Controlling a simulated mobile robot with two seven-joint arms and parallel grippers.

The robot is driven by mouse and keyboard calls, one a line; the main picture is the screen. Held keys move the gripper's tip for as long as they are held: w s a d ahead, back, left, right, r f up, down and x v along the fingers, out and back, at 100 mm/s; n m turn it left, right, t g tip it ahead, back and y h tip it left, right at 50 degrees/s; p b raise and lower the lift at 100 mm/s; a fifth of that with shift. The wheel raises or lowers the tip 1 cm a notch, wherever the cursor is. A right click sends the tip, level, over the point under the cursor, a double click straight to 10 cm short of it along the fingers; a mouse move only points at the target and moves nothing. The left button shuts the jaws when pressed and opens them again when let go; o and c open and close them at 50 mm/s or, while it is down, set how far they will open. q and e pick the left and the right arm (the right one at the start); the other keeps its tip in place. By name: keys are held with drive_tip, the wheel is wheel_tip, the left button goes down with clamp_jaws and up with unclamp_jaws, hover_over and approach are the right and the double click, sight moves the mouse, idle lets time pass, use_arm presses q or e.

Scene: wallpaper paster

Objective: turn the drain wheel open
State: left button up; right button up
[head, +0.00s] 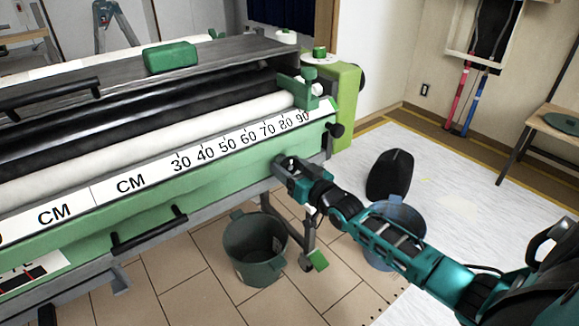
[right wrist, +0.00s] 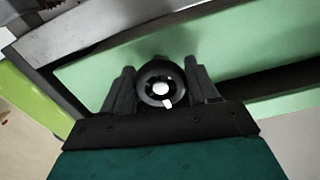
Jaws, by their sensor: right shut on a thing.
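The drain wheel (right wrist: 147,91) is a small dark round knob with a pale centre on the green side of the paster. In the right wrist view it sits between the two fingers of my right gripper (right wrist: 161,92), which is shut on it. In the head view my right gripper (head: 287,170) reaches the green front panel of the wallpaper paster (head: 225,163) near its right end and hides the wheel. My left gripper is not in view.
A dark green bucket (head: 255,250) stands on the tiled floor below the paster. A blue bucket (head: 399,219) and a black rounded object (head: 391,174) stand near my right arm. A black handle (head: 149,231) sticks out of the panel to the left.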

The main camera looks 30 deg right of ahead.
drive_tip(key=n+p, duration=0.1)
drive_tip(key=n, duration=0.2)
drive_tip(key=shift+r+p, duration=0.15)
drive_tip(key=shift+p, duration=0.2)
drive_tip(key=n+p, duration=0.1)
drive_tip(key=n, duration=0.1)
drive_tip(key=shift+n, duration=0.3)
drive_tip(key=n+p, duration=0.1)
drive_tip(key=n, duration=0.4)
drive_tip(key=shift+d+n, duration=0.1)
drive_tip(key=shift+n, duration=0.2)
drive_tip(key=n, duration=0.4)
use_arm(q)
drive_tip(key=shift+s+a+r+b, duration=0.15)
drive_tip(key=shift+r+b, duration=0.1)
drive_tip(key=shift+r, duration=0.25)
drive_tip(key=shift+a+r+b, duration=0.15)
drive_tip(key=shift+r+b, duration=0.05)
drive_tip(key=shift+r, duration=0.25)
use_arm(e)
drive_tip(key=shift+d+n, duration=0.1)
drive_tip(key=shift+n, duration=2.4)
drive_tip(key=o, duration=1)
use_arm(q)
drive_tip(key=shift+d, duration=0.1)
use_arm(e)
drive_tip(key=shift+s, duration=0.1)
